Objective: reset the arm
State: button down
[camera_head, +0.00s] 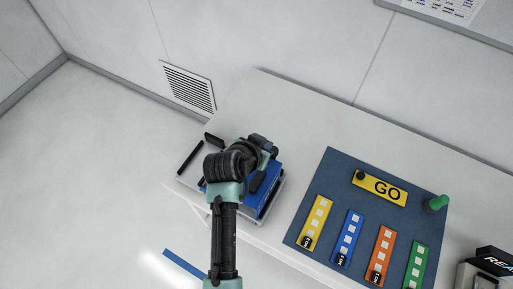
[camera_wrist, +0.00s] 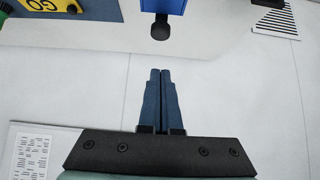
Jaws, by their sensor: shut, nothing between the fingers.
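My arm (camera_head: 229,200), teal and black, reaches up from the bottom of the head view and bends over the left part of the white table. In the wrist view my gripper (camera_wrist: 162,72) has its two dark blue fingers together with nothing between them. The fingertips point towards a blue thing with a black knob (camera_wrist: 160,31) and appear apart from it. In the head view the arm covers part of a blue object (camera_head: 267,190) on the table, and the fingertips cannot be made out there.
A dark blue board (camera_head: 331,167) holds a yellow GO plate (camera_head: 384,190) and yellow, blue, orange and green strips. A green knob (camera_head: 437,203) stands at its right. A black bar (camera_head: 190,157) lies left of my arm. The wall with a vent (camera_head: 188,88) is behind the table.

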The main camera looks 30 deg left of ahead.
jog(key=shift+b+v, duration=0.75)
jog(key=shift+v, duration=2.2)
